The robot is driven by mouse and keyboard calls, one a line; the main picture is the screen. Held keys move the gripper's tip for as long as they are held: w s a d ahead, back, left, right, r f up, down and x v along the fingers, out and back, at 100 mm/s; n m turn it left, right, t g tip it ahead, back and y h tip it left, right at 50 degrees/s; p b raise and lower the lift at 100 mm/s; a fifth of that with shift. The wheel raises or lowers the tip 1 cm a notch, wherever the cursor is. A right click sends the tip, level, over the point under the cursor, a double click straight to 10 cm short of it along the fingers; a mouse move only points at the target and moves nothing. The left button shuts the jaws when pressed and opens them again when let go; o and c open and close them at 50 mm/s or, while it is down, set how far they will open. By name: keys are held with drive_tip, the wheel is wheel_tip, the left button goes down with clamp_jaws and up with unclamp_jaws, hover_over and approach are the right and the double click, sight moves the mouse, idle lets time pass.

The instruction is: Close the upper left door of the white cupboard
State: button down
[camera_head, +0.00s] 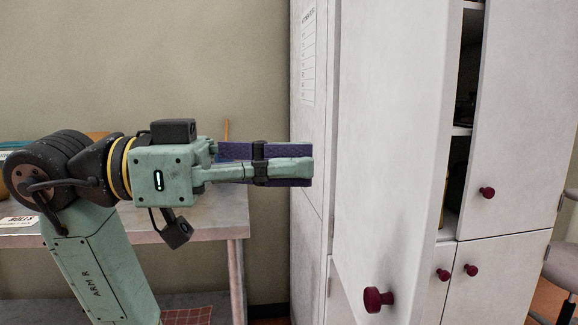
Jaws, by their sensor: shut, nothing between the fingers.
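The white cupboard (515,115) stands at the right. Its upper left door (390,120) is swung open toward me. The outer face and free edge of the door show, with a dark red knob (377,299) low on it. My gripper (312,165) is shut and empty, pointing right. Its tips are left of the door's outer face, in front of the cupboard's side in the picture. A gap seems to show between tips and door; the exact depth is hard to tell.
The upper right door and lower doors with red knobs (487,193) look shut. Dark shelves (463,90) show through the opening. A table (215,222) stands at the left behind my arm. A stool (563,265) is at the right edge.

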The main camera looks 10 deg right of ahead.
sight(419, 164)
drive_tip(key=d, duration=0.3)
drive_tip(key=d+p, duration=0.1)
drive_tip(key=d, duration=0.7)
drive_tip(key=shift+s, duration=0.35)
